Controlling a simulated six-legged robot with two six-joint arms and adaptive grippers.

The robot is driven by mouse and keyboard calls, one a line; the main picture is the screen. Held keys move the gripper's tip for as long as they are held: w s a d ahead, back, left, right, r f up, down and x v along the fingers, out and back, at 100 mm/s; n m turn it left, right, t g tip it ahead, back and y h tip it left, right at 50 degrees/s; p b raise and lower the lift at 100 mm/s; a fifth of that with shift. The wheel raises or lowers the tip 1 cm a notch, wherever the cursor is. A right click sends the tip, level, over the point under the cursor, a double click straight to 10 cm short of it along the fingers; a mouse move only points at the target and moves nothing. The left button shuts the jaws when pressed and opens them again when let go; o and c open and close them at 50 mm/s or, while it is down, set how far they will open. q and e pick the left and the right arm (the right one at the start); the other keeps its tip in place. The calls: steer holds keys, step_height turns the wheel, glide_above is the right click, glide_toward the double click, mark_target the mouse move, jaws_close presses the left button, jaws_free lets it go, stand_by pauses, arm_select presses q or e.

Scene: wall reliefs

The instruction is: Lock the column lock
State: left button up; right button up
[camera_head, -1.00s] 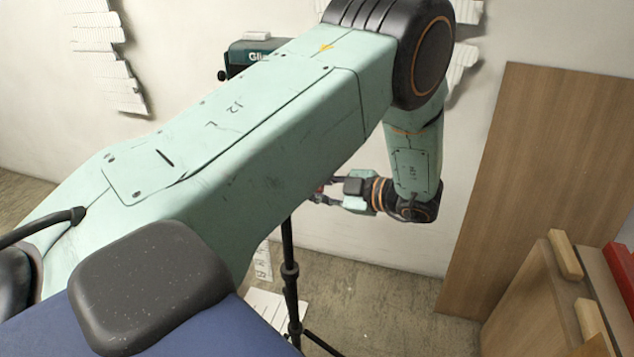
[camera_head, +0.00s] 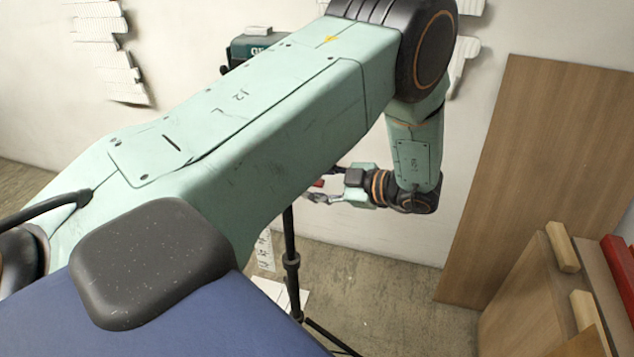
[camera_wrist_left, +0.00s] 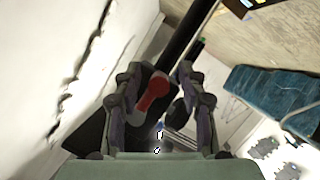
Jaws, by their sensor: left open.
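The column lock appears as a small red lever (camera_wrist_left: 153,97) in the left wrist view, on a dark tripod part. A small red piece (camera_head: 318,183) also shows between the fingertips in the head view. The tripod's dark column (camera_head: 290,258) stands below my left arm, its upper part hidden behind the arm. My left gripper (camera_head: 312,190) is open at the lever's height. In the left wrist view its fingers (camera_wrist_left: 164,78) lie on either side of the lever, which appears nearer the left finger. Contact cannot be told. My right gripper is not in view.
A dark teal device (camera_head: 250,46) shows behind my arm. The wall with white reliefs (camera_head: 125,75) is behind. A tall wooden board (camera_head: 545,170) leans at the right, near wooden pieces (camera_head: 545,300) and a red bar (camera_head: 622,265). Papers (camera_head: 283,292) lie on the floor by the tripod.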

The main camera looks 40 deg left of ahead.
arm_select(q)
steer(key=shift+d, duration=0.1)
steer(key=v, duration=1.2)
